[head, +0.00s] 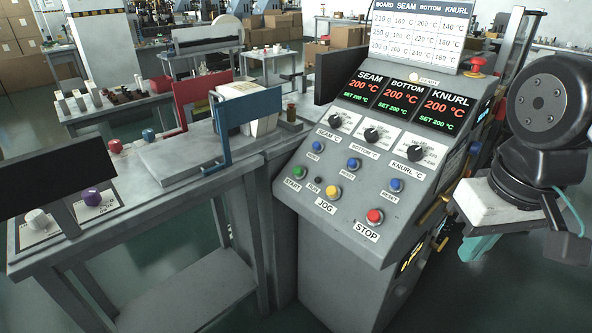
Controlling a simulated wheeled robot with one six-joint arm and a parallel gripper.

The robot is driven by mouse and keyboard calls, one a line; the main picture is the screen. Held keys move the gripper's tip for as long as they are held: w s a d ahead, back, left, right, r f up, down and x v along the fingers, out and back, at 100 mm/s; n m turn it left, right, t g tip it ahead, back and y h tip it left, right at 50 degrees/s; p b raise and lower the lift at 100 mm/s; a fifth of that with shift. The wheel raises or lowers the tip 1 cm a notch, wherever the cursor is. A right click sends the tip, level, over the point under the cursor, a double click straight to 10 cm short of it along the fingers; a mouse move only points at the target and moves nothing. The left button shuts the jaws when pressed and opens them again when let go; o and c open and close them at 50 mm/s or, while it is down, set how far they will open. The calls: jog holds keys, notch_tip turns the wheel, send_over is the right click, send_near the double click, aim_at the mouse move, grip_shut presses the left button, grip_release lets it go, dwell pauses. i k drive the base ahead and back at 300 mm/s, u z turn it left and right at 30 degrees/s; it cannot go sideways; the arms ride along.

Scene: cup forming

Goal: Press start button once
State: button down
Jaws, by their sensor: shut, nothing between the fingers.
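The green start button (298,173) is at the lower left of the sloped grey control panel (345,185), above a label reading START. It is uncovered and nothing touches it. A small dark round fitting (318,181), a yellow JOG button (333,192) and a red STOP button (375,216) lie to its right. The SEAM, BOTTOM and KNURL displays (403,98) each read 200 °C with SET 200. Black arm parts, apparently mine, show at the right edge, clear of the start button. My gripper is not in view.
Three dials (372,136) and several blue buttons (354,164) sit above the start button. A red mushroom button (475,66) tops the panel. A grey table (180,150) with red and blue frames (235,125) stands close at left. The space before the panel looks clear.

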aim_at(297, 171)
jog(key=z, duration=3.45)
jog(key=k, duration=1.4)
jog(key=u, duration=1.85)
